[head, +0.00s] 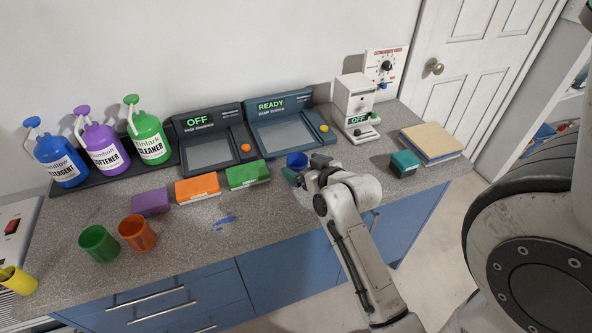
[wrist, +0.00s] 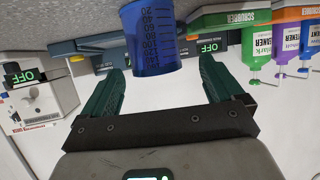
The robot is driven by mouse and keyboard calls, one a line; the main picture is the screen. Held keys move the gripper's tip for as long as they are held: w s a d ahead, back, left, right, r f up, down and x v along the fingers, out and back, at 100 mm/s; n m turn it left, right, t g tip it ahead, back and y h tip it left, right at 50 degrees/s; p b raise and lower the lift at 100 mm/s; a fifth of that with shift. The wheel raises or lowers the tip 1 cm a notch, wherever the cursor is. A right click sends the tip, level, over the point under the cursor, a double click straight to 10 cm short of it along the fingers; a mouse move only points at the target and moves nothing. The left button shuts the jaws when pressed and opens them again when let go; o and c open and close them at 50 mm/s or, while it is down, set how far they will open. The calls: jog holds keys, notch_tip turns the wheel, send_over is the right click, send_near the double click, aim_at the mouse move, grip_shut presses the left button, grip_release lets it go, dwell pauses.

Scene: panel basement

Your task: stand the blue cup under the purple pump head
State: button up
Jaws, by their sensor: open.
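The blue cup (head: 297,160) stands upright on the grey counter (head: 290,215), partly hidden by my gripper in the head view. In the wrist view, which is upside down, the blue cup (wrist: 152,40) shows measuring marks and lies in the gap beyond my fingertips. My gripper (head: 306,174) is open beside the cup; its green fingers (wrist: 163,68) appear apart with nothing clasped.
Scrubber boxes in purple (head: 151,202), orange (head: 198,187) and green (head: 247,174) stand before the bottles and scales. Green (head: 99,244) and orange (head: 137,233) cups stand front left. A blue spill (head: 223,223) marks the counter. A teal box (head: 404,163) stands right.

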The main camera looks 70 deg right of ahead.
aim_at(292, 158)
jog(key=shift+s+d+p+x, duration=0.1)
jog(key=shift+p+x, duration=0.25)
jog(key=shift+x, duration=1.2)
jog(key=shift+s+d+p+x, duration=0.1)
jog(key=shift+p+x, duration=0.2)
jog(key=shift+x, duration=1.25)
jog(key=shift+c, duration=0.4)
jog(key=c, duration=1.1)
jog(key=shift+r, duration=0.15)
